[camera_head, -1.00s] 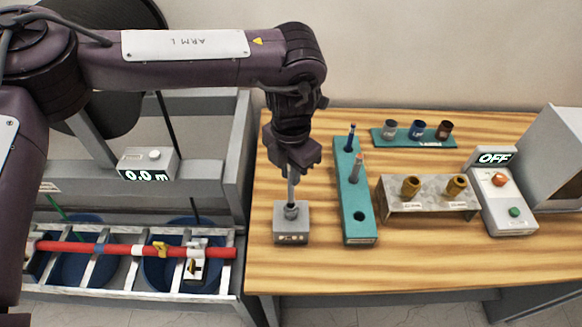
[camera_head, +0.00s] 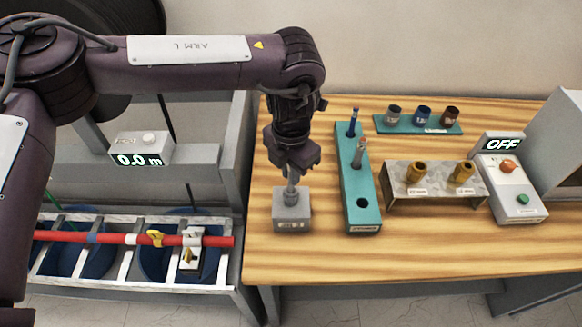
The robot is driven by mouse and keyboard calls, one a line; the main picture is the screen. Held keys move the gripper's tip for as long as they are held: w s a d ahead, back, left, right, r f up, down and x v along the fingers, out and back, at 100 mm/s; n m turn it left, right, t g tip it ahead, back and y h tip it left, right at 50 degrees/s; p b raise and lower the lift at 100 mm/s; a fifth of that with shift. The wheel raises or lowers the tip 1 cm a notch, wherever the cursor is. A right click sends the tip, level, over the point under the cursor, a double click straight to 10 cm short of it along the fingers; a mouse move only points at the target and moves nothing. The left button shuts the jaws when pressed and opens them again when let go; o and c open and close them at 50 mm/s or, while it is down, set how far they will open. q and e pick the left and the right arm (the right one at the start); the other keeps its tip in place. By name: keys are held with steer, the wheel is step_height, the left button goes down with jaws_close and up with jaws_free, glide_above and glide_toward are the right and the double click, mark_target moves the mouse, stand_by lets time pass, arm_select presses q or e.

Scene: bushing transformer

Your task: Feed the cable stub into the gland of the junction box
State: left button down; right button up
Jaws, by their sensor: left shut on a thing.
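The junction box (camera_head: 291,215) is a small grey block with a gland on top, standing near the left end of the wooden table. My left gripper (camera_head: 291,170) points down right above it and is shut on the grey cable stub (camera_head: 291,184). The stub is upright, and its lower end meets the gland; how deep it sits inside cannot be told. The gripper's fingers hide the stub's upper part. My right gripper is not in view.
Beyond are a metal stand (camera_head: 436,187) with two brass fittings and a control box (camera_head: 509,190) reading OFF. The table front is clear.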

mark_target(290, 187)
arm_select(q)
steer(key=shift+f+b, duration=1.1)
steer(key=shift+f, duration=0.6)
steer(key=shift+f+b, duration=0.45)
steer(key=shift+f, duration=0.1)
steer(key=shift+s, duration=0.1)
steer(key=shift+s+f, duration=0.1)
steer(key=shift+f, duration=0.05)
steer(key=c, duration=1.3)
jaws_free()
steer(key=shift+a+f, duration=0.15)
steer(key=shift+a, duration=0.05)
steer(key=shift+c, duration=0.2)
steer(key=shift+s, duration=0.1)
steer(key=r, duration=0.2)
steer(key=r+b, duration=0.1)
steer(key=r, duration=0.2)
steer(key=r+b, duration=0.1)
steer(key=r, duration=0.2)
steer(key=shift+w, duration=0.3)
steer(key=shift+r, duration=0.35)
steer(key=shift+w, duration=0.1)
